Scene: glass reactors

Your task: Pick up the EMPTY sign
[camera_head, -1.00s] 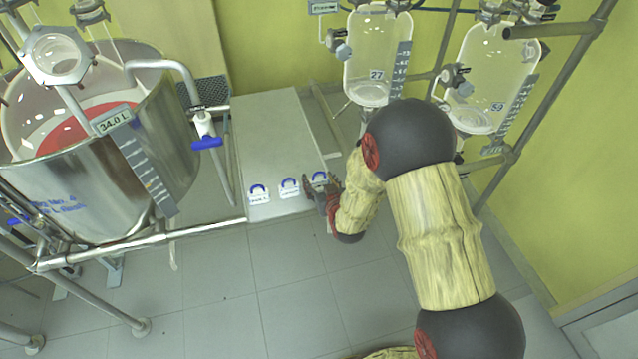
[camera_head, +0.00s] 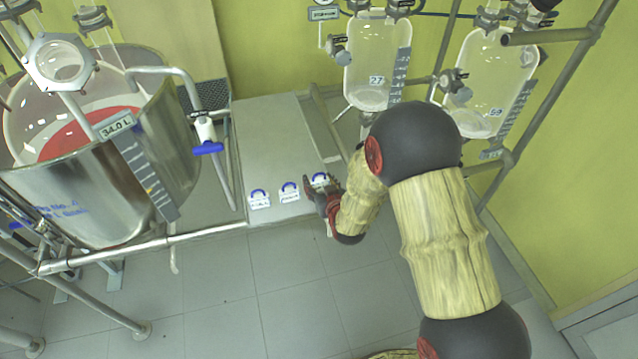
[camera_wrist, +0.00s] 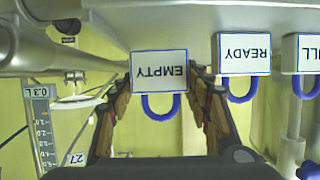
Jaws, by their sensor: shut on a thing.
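The EMPTY sign (camera_wrist: 158,72) is a white plate with a blue border and a blue loop handle. In the wrist view it appears upside down, between the two fingers of my gripper (camera_wrist: 160,88). The fingers are shut on it, one on each side. In the head view my gripper (camera_head: 322,194) is at the front right corner of the grey bench top (camera_head: 275,130). The EMPTY sign (camera_head: 320,178) shows there just beyond the fingers, partly hidden. I cannot tell whether it still touches the bench.
The READY sign (camera_wrist: 242,53) and the FULL sign (camera_wrist: 308,53) stand in a row beside it. A steel vessel (camera_head: 100,190) with pipes and a blue-handled valve (camera_head: 208,148) is on the left. Glass reactors (camera_head: 377,75) hang on a pipe frame behind my arm.

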